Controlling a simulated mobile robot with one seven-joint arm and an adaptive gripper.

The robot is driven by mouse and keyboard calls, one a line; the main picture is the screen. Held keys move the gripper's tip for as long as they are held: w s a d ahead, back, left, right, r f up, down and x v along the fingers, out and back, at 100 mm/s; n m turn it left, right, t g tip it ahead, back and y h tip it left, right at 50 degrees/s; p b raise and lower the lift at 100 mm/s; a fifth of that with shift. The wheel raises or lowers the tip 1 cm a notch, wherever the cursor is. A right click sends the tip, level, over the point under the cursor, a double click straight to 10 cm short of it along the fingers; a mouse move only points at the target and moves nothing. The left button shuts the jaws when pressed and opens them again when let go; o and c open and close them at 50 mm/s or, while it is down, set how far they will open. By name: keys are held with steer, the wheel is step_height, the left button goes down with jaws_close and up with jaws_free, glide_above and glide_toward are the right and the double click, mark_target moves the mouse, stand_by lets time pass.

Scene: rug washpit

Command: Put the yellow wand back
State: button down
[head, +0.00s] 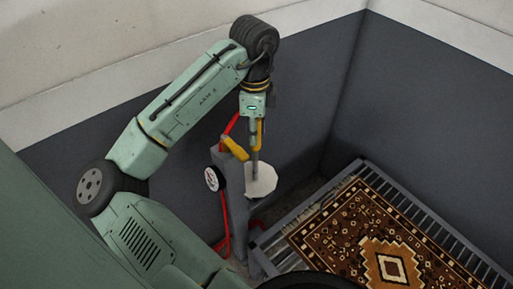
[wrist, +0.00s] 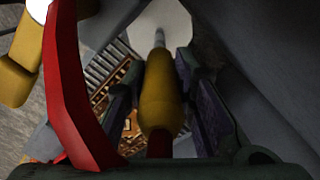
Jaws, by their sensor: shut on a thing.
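The yellow wand (head: 260,134) hangs roughly upright below my gripper (head: 254,119), its grey lance pointing down. In the wrist view the wand's yellow grip (wrist: 160,92) sits between the two dark fingers, which are shut on it. The lance tip points at a pale round surface (head: 263,183); I cannot tell whether they touch. A second yellow piece (head: 235,148) is at the top of the grey post (head: 230,180), just left of the wand. It also shows at the left of the wrist view (wrist: 14,78); whether it is a holder is unclear.
A red hose (head: 225,215) runs down by the post, and a red curved part (wrist: 80,90) passes close left of the fingers. A round gauge (head: 212,179) is on the post. A patterned rug (head: 345,225) lies on a slatted grey rack (head: 455,226) at right. Dark walls stand behind.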

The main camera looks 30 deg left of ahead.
mark_target(255, 155)
steer(key=shift+f, duration=2.45)
steer(key=shift+f, duration=0.1)
steer(key=c, duration=1.3)
jaws_free()
steer(key=shift+c, duration=0.2)
